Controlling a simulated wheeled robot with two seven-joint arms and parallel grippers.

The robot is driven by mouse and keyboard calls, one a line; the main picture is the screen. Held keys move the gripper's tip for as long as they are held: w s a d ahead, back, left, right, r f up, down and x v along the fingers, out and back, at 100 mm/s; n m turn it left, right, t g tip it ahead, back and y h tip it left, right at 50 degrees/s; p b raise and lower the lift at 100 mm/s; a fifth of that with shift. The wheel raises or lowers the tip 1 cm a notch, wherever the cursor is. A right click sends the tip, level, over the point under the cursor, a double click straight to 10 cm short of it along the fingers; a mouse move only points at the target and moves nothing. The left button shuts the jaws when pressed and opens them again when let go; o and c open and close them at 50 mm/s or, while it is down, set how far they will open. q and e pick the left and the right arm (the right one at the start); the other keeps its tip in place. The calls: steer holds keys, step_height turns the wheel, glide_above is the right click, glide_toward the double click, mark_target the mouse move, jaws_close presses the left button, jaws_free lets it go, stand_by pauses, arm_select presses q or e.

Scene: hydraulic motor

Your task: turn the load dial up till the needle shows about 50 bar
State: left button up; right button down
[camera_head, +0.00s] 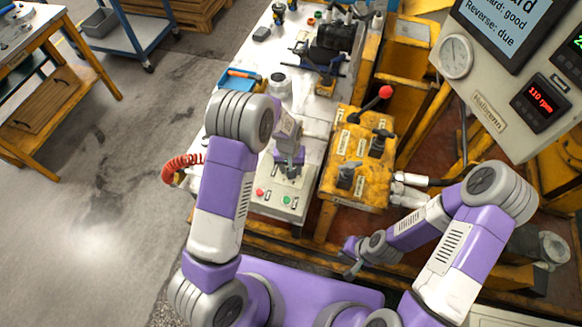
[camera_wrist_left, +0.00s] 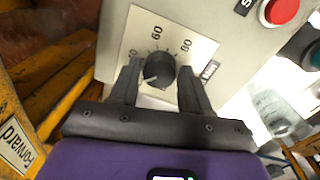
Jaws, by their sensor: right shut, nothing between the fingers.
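The load dial (camera_wrist_left: 160,70) is a black round knob on a pale scale plate of the control box (camera_head: 280,203). The plate shows 60 and 80. My left gripper (camera_head: 290,157) is over the box and hides the dial in the head view. In the left wrist view its two fingers stand apart on either side of the knob, with a gap at the right finger. The round white gauge (camera_head: 456,56) is on the panel at the upper right; its needle is too small to read. My right gripper (camera_head: 352,260) is shut and empty, low in the middle.
A red button (camera_wrist_left: 279,11) sits beside the dial plate. A yellow lever block (camera_head: 350,160) with a red-knobbed lever (camera_head: 385,92) stands right of the box. A display (camera_head: 540,103) reads 110 rpm. A blue tray (camera_head: 238,79) and a pump-like unit (camera_head: 335,38) are farther back on the bench.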

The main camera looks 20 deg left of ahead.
arm_select(q)
steer(key=shift+o, duration=1.2)
steer(key=r, duration=0.3)
steer(key=r+p, duration=0.1)
steer(key=r, duration=0.3)
steer(key=shift+a+r, duration=0.2)
steer(key=shift+r, duration=0.1)
